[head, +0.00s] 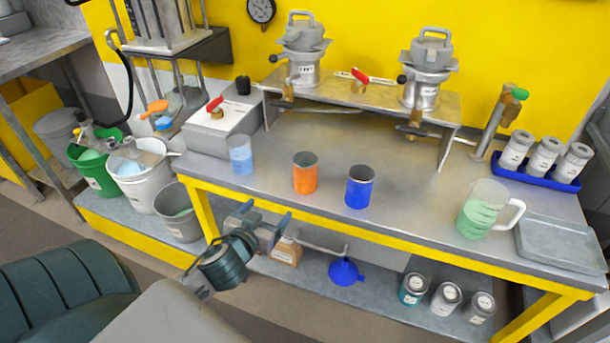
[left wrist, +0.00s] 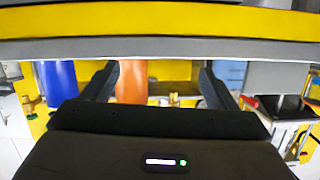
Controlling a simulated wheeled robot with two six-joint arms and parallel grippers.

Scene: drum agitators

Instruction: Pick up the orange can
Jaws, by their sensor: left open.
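The orange can (head: 305,174) stands upright on the steel bench top, near its front edge, between a light blue cup and a blue can. My left gripper (head: 262,218) is open and empty in front of the bench, below and to the left of the can, apart from it. The left wrist view is upside down. There the orange can (left wrist: 131,82) shows beyond and between the two spread fingers (left wrist: 156,75), nearer the left one. Part of it is hidden behind my gripper body. My right gripper is in neither view.
The light blue cup (head: 241,155) and blue can (head: 359,187) flank the orange can with gaps. The yellow bench edge (head: 330,226) lies between my gripper and the can. A raised shelf (head: 365,98) stands behind; a jug (head: 487,209) is at right.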

